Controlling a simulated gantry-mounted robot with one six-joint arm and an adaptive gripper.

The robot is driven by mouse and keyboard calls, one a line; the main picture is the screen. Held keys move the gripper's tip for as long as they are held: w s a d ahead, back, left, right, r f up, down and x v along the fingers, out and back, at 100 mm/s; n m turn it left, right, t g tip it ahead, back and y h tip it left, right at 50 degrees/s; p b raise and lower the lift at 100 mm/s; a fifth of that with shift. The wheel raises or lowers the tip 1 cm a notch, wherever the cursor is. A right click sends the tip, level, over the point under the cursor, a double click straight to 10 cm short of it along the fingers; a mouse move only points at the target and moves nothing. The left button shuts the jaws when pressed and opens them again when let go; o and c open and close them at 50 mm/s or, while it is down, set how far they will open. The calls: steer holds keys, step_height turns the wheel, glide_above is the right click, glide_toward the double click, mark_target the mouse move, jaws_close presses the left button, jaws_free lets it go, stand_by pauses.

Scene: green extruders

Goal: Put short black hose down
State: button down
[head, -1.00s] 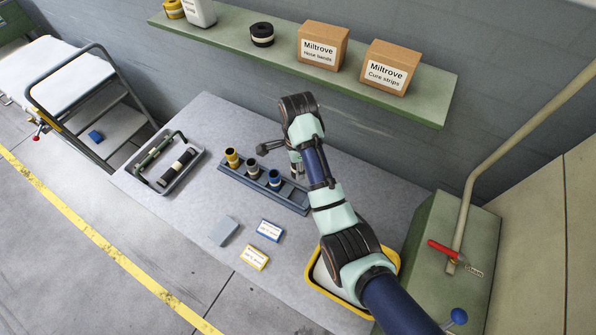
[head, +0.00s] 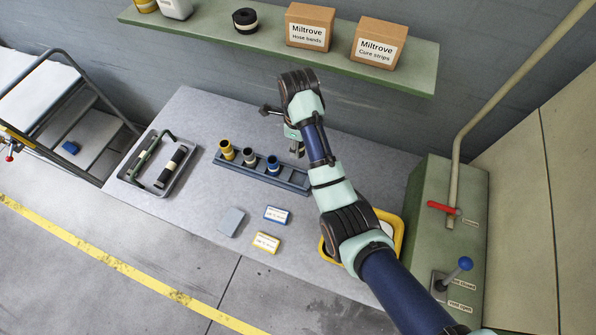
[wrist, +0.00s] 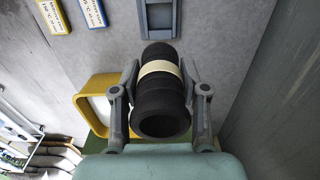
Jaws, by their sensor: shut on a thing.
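In the wrist view, a short black hose (wrist: 162,118) with a cream band sits between the two fingers of my gripper (wrist: 160,82). The gripper is shut on its sides, and one open end of the hose faces the camera. In the head view, my gripper (head: 297,147) is near the back of the table, just beyond the right part of the blue-grey rack (head: 293,179). The arm covers most of the held hose there. The rack carries a yellow-banded, a pale-banded and a blue-banded black piece in its left and middle part.
A yellow-rimmed tray (head: 397,238) lies partly under my arm. Blue (head: 277,214) and yellow (head: 266,243) cards and a grey block (head: 231,222) lie in front. A shelf (head: 330,65) runs behind.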

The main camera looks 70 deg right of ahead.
step_height(320, 180, down, 14)
steer(key=b, duration=0.7)
steer(key=shift+f, duration=0.15)
steer(key=shift+f+b, duration=0.6)
steer(key=shift+f, duration=2)
steer(key=shift+f, duration=0.1)
steer(key=c, duration=0.6)
jaws_free()
step_height(320, 180, up, 12)
steer(key=p, duration=0.2)
